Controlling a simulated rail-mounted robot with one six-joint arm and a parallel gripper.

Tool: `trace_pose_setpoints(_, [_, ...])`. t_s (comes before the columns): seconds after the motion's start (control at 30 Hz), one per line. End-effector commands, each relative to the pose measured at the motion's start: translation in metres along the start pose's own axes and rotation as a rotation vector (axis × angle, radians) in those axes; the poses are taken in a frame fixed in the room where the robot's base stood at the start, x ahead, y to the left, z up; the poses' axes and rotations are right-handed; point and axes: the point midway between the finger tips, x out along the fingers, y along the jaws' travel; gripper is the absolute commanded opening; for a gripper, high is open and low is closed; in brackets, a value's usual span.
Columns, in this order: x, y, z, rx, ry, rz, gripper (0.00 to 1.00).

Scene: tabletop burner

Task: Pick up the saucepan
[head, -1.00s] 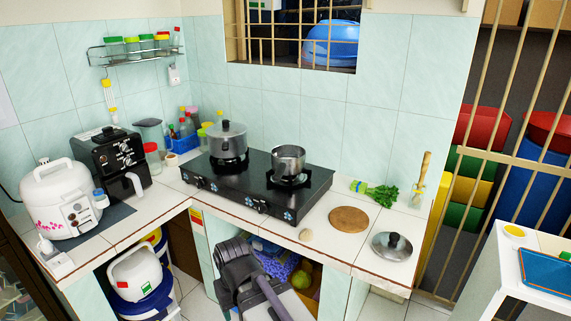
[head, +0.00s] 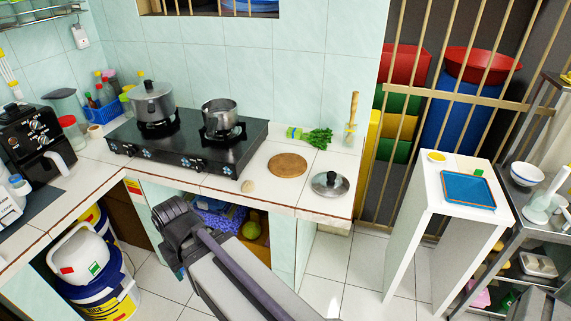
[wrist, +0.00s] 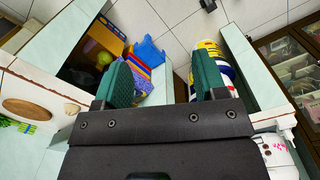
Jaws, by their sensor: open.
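The saucepan (head: 219,116) is a small, open metal pot on the right burner of the black stove. It stands upright. My gripper (wrist: 164,82) is open and empty in the wrist view, its two green finger pads apart. It hangs in front of the counter, well away from the saucepan, and the saucepan is not in the wrist view. In the head view my arm rises in front of the shelf under the counter, and the fingertips cannot be made out.
A larger lidded pot (head: 152,101) stands on the left burner. A white side table (head: 432,180) stands at right.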

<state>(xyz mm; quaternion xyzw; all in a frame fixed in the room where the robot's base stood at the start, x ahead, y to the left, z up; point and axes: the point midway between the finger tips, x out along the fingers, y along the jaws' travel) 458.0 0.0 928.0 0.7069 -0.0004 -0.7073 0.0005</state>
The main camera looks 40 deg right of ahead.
Motion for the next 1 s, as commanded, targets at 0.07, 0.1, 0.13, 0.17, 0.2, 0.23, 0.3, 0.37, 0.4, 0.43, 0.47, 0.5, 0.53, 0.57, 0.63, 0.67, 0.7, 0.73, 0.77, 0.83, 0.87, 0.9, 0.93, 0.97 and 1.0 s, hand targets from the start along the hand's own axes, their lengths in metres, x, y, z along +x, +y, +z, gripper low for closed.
trace_pose_setpoints(0.07, [0.0,0.0,0.0,0.0,0.0,0.0,0.65])
trace_pose_setpoints(0.1, [0.0,0.0,0.0,0.0,0.0,0.0,0.65])
trace_pose_setpoints(0.13, [0.0,0.0,0.0,0.0,0.0,0.0,0.65])
trace_pose_setpoints(0.17, [0.0,0.0,0.0,0.0,0.0,0.0,0.65])
trace_pose_setpoints(0.2, [0.0,0.0,0.0,0.0,0.0,0.0,0.65])
trace_pose_setpoints(0.23, [0.0,0.0,0.0,0.0,0.0,0.0,0.65])
trace_pose_setpoints(0.3, [0.0,0.0,0.0,0.0,0.0,0.0,0.65])
trace_pose_setpoints(0.37, [0.0,0.0,0.0,0.0,0.0,0.0,0.65])
trace_pose_setpoints(0.4, [0.0,0.0,0.0,0.0,0.0,0.0,0.65])
trace_pose_setpoints(0.43, [0.0,0.0,0.0,0.0,0.0,0.0,0.65])
trace_pose_setpoints(0.47, [0.0,0.0,0.0,0.0,0.0,0.0,0.63])
trace_pose_setpoints(0.5, [0.0,0.0,0.0,0.0,0.0,0.0,0.59])
trace_pose_setpoints(0.53, [0.0,0.0,0.0,0.0,0.0,0.0,0.56])
trace_pose_setpoints(0.57, [0.0,0.0,0.0,0.0,0.0,0.0,0.55])
trace_pose_setpoints(0.63, [0.0,0.0,0.0,0.0,0.0,0.0,0.55])
trace_pose_setpoints(0.67, [0.0,0.0,0.0,0.0,0.0,0.0,0.55])
trace_pose_setpoints(0.7, [0.0,0.0,0.0,0.0,0.0,0.0,0.55])
trace_pose_setpoints(0.73, [0.0,0.0,0.0,0.0,0.0,0.0,0.55])
trace_pose_setpoints(0.77, [0.001,0.001,0.0,0.003,0.0,0.0,0.55])
trace_pose_setpoints(0.83, [0.007,0.01,0.0,0.024,0.0,0.0,0.55])
trace_pose_setpoints(0.87, [0.011,0.017,-0.001,0.041,0.0,0.0,0.55])
trace_pose_setpoints(0.9, [0.017,0.029,-0.005,0.07,0.0,0.0,0.55])
trace_pose_setpoints(0.93, [0.023,0.041,-0.012,0.097,0.0,0.0,0.55])
trace_pose_setpoints(0.97, [0.029,0.053,-0.022,0.129,0.001,-0.016,0.55])
trace_pose_setpoints(1.0, [0.038,0.068,-0.041,0.176,0.012,-0.064,0.55])
